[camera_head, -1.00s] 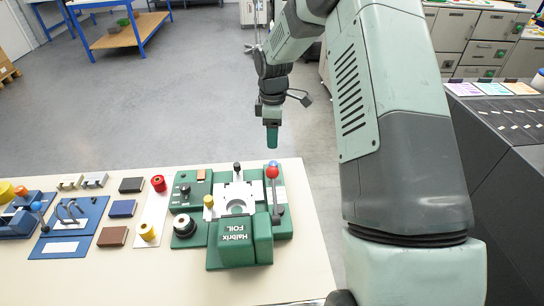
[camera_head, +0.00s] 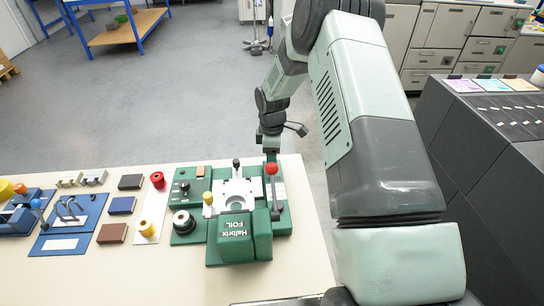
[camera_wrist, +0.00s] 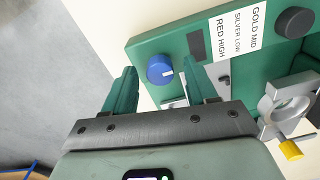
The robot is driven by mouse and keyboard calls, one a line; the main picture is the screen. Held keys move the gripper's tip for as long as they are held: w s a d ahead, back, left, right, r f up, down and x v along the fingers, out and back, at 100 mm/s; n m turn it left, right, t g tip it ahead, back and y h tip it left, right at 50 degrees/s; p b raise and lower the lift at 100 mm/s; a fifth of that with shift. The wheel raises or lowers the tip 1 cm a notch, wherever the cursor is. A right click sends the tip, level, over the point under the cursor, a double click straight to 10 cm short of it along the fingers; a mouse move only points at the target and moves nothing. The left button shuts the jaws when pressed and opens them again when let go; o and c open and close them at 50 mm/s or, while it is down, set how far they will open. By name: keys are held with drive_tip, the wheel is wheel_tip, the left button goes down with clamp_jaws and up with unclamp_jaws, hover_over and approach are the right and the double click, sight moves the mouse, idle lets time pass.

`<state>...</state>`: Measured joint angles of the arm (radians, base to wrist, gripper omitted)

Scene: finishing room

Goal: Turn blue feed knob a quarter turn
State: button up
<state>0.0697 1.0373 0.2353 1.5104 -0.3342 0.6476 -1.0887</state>
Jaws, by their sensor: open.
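The blue feed knob (camera_wrist: 160,69) is round, with a short white mark towards its right side. It sits on the green face of the foil machine (camera_wrist: 180,35), which also stands on the table in the head view (camera_head: 240,243). My gripper (camera_wrist: 161,72) is open, one finger on each side of the knob in the wrist view, with visible gaps. I cannot tell whether the fingertips reach down around it. In the head view my gripper (camera_head: 271,153) is at the machine's far right edge, behind the red-ball lever (camera_head: 271,169); the knob is hidden there.
A label plate (camera_wrist: 238,32) and a dark round knob (camera_wrist: 295,22) are on the machine's face. A yellow-ended part (camera_wrist: 291,150) is at right. Blue fixtures (camera_head: 70,227), small blocks and spools stand left on the table. Open floor (camera_head: 200,100) lies beyond.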

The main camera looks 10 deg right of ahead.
drive_tip(key=c, duration=1.1)
drive_tip(key=shift+o, duration=0.2)
drive_tip(key=shift+m, duration=0.3)
drive_tip(key=m, duration=0.3)
drive_tip(key=shift+m, duration=0.3)
drive_tip(key=m, duration=0.4)
drive_tip(key=shift+r+m, duration=0.1)
drive_tip(key=shift+m, duration=0.2)
drive_tip(key=m, duration=0.4)
drive_tip(key=shift+m, duration=2.5)
drive_tip(key=shift+w, duration=0.1)
